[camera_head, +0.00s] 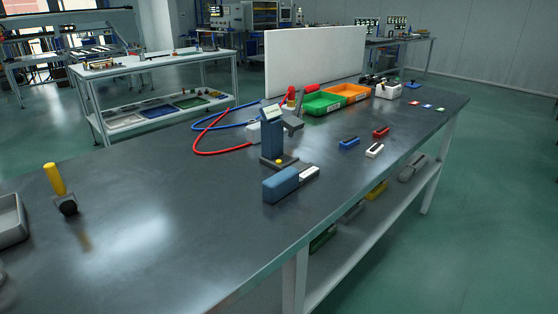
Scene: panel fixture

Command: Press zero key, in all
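A blue upright instrument (272,140) stands on the dark workbench (150,225), near the middle of the view. Its tilted light display (271,113) is at the top, and the writing on it is too small to read. A grey arm-like part (293,124) sticks out to its right. A small yellow button (279,161) shows on its base. No key marked zero can be made out. Neither of my grippers is in view.
A blue and white block (283,184) lies just in front of the instrument. Red and blue hoses (199,150) curve behind it. A green bin (323,103) and an orange bin (348,93) stand farther back. A yellow-handled tool (56,180) stands at left; the bench between is clear.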

